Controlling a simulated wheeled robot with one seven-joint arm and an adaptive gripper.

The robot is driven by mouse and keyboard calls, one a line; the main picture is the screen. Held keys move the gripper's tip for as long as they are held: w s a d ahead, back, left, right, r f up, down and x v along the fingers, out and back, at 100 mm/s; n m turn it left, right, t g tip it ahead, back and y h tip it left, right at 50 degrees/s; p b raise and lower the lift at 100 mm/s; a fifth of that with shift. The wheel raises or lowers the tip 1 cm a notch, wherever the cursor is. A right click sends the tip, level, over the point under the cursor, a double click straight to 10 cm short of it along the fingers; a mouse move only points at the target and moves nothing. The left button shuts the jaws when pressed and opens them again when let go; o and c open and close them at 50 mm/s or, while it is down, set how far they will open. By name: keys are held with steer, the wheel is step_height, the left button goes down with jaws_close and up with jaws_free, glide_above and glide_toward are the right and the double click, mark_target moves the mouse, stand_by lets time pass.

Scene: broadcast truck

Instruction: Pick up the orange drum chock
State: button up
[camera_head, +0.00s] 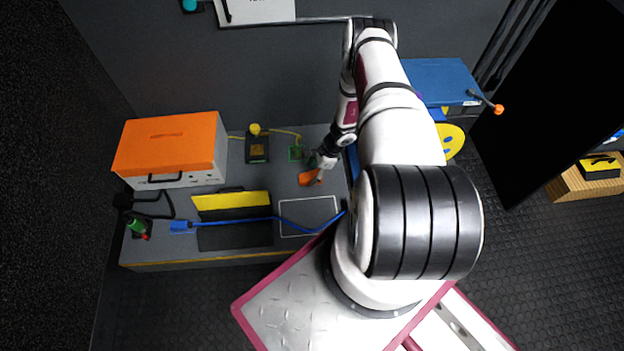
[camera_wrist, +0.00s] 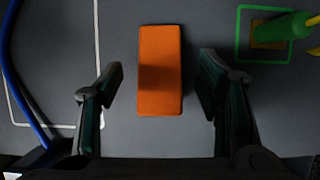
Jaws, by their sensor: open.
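The orange drum chock (camera_wrist: 160,70) is a plain block lying on the grey bench top. In the wrist view it sits upright in the picture between the two fingers of my gripper (camera_wrist: 160,92), with a gap on each side. My gripper is open and empty. In the head view the orange drum chock (camera_head: 309,177) shows at the tip of my arm, and my gripper (camera_head: 318,168) is right above or beside it, partly covering it. The exact height of the fingers over the bench is hard to tell.
A green-outlined square (camera_wrist: 242,40) with a green-handled item (camera_wrist: 283,27) is to the right in the wrist view. An orange-topped case (camera_head: 172,145) stands at the bench's left.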

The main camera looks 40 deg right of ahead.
steer(key=shift+x, duration=0.85)
steer(key=c, duration=1.3)
steer(key=shift+r, duration=0.1)
steer(key=shift+c, duration=0.2)
